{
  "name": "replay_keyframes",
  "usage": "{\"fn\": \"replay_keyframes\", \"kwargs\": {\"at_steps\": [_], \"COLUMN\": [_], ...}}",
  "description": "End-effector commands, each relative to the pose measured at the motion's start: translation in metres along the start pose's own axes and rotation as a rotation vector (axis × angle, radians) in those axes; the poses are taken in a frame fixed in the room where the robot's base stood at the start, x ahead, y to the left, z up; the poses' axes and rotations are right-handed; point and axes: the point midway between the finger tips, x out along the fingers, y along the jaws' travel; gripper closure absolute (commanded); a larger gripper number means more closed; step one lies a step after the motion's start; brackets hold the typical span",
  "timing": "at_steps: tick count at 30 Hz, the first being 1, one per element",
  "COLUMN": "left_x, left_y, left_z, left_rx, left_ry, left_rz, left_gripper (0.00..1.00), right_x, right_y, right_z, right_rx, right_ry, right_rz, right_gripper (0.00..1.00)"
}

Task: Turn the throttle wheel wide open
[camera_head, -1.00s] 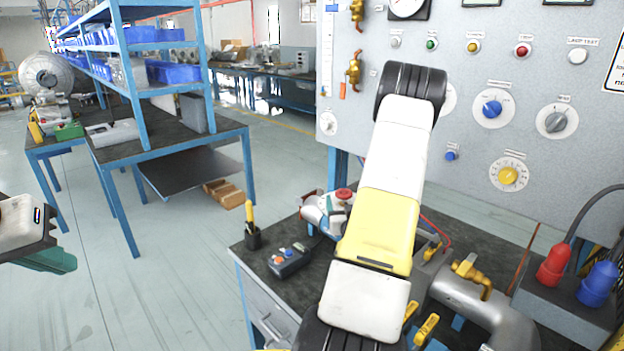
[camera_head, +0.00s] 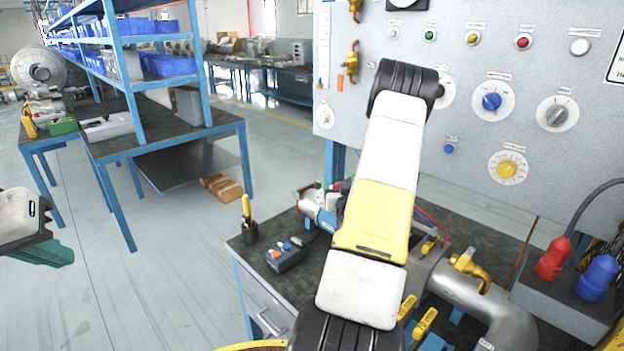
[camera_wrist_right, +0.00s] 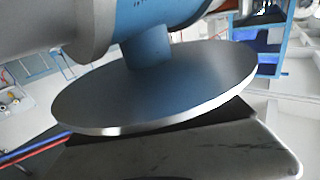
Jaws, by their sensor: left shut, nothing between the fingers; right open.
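I cannot make out the throttle wheel for sure. In the head view, my right forearm crosses in front of the small bench-top machine with a blue and silver body (camera_head: 318,215), hiding much of it. The right wrist view shows a broad, flat grey disc (camera_wrist_right: 165,88) close up, on a short stem below a blue cylinder (camera_wrist_right: 150,12). Whether that disc is the wheel, I cannot tell. My right gripper is hidden behind its arm, and no fingers are clear in the wrist view. My left gripper (camera_head: 42,250) is shut and empty at the far left edge, away from the bench.
A grey control panel (camera_head: 460,110) with knobs and lamps stands behind the bench. A control box (camera_head: 286,257), a silver pipe (camera_head: 465,297) and red and blue plugs (camera_head: 553,260) are on the bench. Blue shelving (camera_head: 130,85) stands left.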

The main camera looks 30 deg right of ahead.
Motion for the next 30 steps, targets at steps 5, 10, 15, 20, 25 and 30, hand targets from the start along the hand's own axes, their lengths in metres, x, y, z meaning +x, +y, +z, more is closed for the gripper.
{"fn": "replay_keyframes", "kwargs": {"at_steps": [5, 10, 15, 20, 25, 30], "left_x": [0.0, 0.0, 0.0, 0.0, 0.0, 0.0], "left_y": [0.0, 0.0, 0.0, 0.0, 0.0, 0.0], "left_z": [0.0, 0.0, 0.0, 0.0, 0.0, 0.0], "left_rx": [0.0, 0.0, 0.0, 0.0, 0.0, 0.0], "left_ry": [0.0, 0.0, 0.0, 0.0, 0.0, 0.0], "left_rz": [0.0, 0.0, 0.0, 0.0, 0.0, 0.0], "left_gripper": [1.0, 1.0, 1.0, 1.0, 1.0, 1.0], "right_x": [-0.0003, -0.0004, 0.0001, 0.0, -0.0006, -0.0007], "right_y": [0.0, 0.0, 0.0, -0.0021, -0.0042, -0.0044], "right_z": [0.0, 0.0, -0.0003, -0.0005, -0.0003, -0.0002], "right_rx": [0.0, 0.0, -0.001, -0.001, -0.001, -0.001], "right_ry": [0.0, 0.0, 0.002, 0.002, 0.001, 0.0], "right_rz": [0.0, 0.0, -0.028, -0.106, -0.141, -0.141], "right_gripper": [0.54, 0.87, 0.91, 0.91, 0.91, 0.91]}}
